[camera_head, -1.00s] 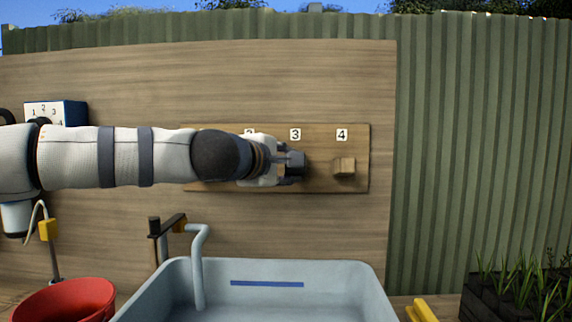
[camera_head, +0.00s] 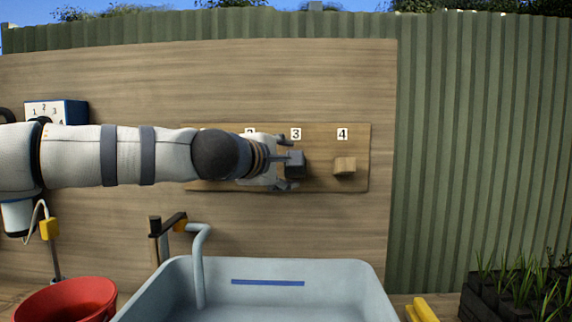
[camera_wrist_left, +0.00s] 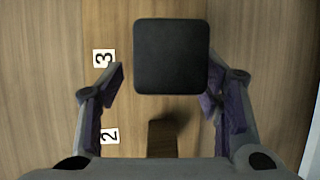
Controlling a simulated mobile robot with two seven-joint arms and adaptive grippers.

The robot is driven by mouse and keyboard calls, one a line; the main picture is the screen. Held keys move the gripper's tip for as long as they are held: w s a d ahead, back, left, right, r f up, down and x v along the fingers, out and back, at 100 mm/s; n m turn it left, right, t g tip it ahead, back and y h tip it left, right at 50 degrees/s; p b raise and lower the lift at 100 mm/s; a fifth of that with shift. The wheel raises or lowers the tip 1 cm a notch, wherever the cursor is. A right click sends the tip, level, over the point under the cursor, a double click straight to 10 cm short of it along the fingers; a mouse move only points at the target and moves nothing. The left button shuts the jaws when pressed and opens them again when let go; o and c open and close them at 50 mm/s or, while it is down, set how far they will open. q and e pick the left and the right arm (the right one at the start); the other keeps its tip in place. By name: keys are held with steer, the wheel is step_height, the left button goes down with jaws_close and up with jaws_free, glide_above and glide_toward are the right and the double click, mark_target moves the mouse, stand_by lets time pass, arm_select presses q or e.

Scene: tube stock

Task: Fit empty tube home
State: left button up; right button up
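A dark grey, square-ended piece, apparently the tube (camera_head: 296,163), stands out from the wooden board (camera_head: 357,184) below the number 3. In the left wrist view its flat dark end (camera_wrist_left: 171,56) faces me beside the number 3 label. My left gripper (camera_head: 288,163) is at the board around it. In the left wrist view the fingers (camera_wrist_left: 165,80) are spread on either side of the dark piece, with a gap visible at the left finger. How the piece meets the board behind it is hidden. My right gripper is not in view.
A bare wooden peg (camera_head: 345,166) is under number 4; another wooden peg (camera_wrist_left: 162,138) shows beside number 2. Below are a blue-grey basin (camera_head: 340,268) with a tap (camera_head: 199,262), a red bucket (camera_head: 65,300), and a yellow object (camera_head: 422,309). A dial box (camera_head: 70,112) is at left.

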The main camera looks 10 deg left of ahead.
arm_select(q)
steer(key=shift+s+d, duration=0.1)
steer(key=shift+s, duration=0.1)
steer(key=v, duration=1.2)
steer(key=shift+f, duration=0.1)
